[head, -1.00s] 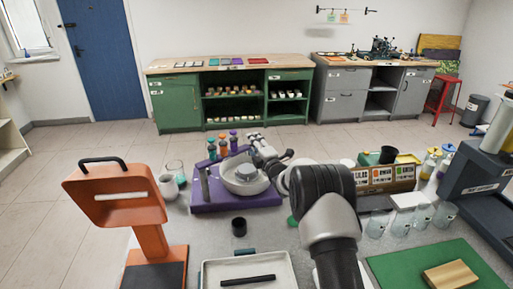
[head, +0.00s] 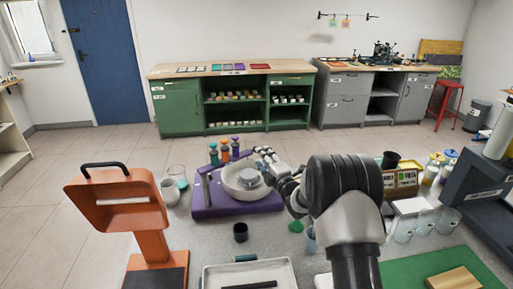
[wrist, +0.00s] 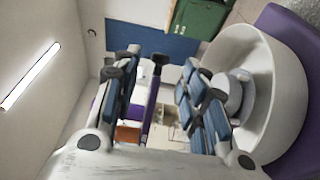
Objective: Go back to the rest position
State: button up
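My gripper (head: 266,156) is at the right rim of a white bowl (head: 239,191) on a purple base (head: 215,209) in the head view. I cannot tell whether it touches the rim. In the wrist view, my gripper (wrist: 162,95) has its two blue-padded fingers spread apart with a gap between them. The white bowl (wrist: 275,90) is close beside the right finger there, with a grey round piece inside. A dark-topped upright piece shows through the gap, and nothing looks gripped. My arm reaches in from the lower right of the head view.
An orange stand (head: 115,205) is at the left. Several bottles (head: 225,150) stand behind the bowl. A black cup (head: 240,232) and white tray (head: 215,279) are in front. Clear jars (head: 405,226) and a green mat (head: 400,272) lie to the right.

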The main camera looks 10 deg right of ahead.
jog(key=s+d+r+m+g+h, duration=0.2)
jog(key=s+r+m+g+h, duration=0.15)
jog(key=s+r+m, duration=0.4)
jog(key=s+d+r+m+g+h, duration=0.2)
jog(key=s+r+m, duration=0.3)
jog(key=s, duration=0.7)
jog(key=s+a+f+m+g, duration=0.1)
jog(key=s+f+m+g, duration=0.1)
jog(key=s, duration=1.5)
jog(key=s+a+f+m+g, duration=0.2)
jog(key=s+m+g, duration=0.3)
jog(key=s, duration=1.3)
jog(key=shift+a+m, duration=0.25)
jog(key=shift+m, duration=0.5)
jog(key=shift+a+y, duration=0.1)
jog(key=shift+y, duration=0.15)
